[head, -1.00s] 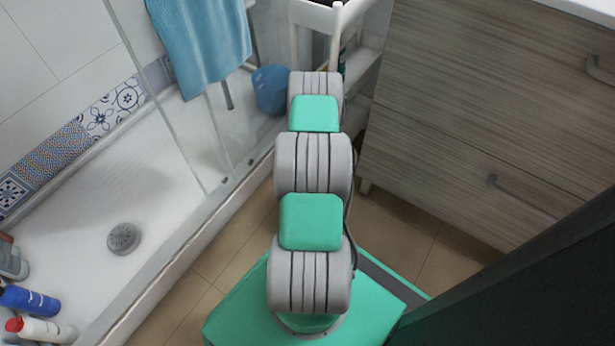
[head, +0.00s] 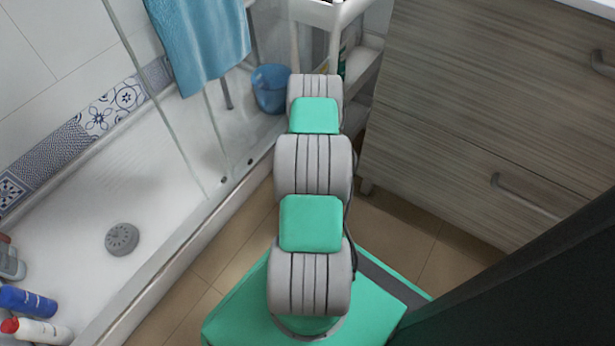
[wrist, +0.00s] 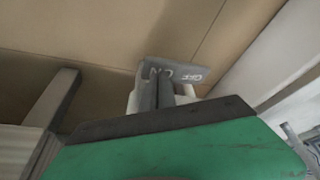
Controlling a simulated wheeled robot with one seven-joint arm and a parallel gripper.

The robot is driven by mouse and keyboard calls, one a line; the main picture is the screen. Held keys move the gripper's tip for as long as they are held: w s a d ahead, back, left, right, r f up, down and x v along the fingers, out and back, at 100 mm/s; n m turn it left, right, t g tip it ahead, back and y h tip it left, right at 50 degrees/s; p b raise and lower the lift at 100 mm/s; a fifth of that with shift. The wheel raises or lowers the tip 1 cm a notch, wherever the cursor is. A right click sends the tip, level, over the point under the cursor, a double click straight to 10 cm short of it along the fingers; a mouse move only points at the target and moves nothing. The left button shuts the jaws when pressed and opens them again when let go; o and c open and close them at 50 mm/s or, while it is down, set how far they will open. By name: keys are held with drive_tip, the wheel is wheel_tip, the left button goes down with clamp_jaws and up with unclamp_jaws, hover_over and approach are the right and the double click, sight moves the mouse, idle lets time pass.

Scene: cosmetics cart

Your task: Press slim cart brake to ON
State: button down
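The slim cart (head: 370,62) is white and stands at the top centre of the head view, partly behind my arm. Its brake (wrist: 172,76) is a small grey rocker in the upper middle of the wrist view. One face carries ON lettering and the other, to the right, carries OFF lettering. Which side is pressed down is hard to tell. A green body with a dark edge, apparently my gripper (wrist: 165,120), fills the lower wrist view and overlaps the area just below the brake. The head view hides my gripper behind my arm.
A wood-grain drawer cabinet (head: 450,110) stands close on the right. A shower tray (head: 165,190) with a glass panel lies on the left. A blue bucket (head: 271,90) sits left of the cart, near a hanging blue towel (head: 203,45). Tiled floor (head: 400,225) shows beside my base.

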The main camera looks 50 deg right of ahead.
drive_tip(key=shift+f, duration=0.35)
drive_tip(key=shift+r+p, duration=2.35)
drive_tip(key=shift+r, duration=1.25)
drive_tip(key=shift+s+f, duration=0.1)
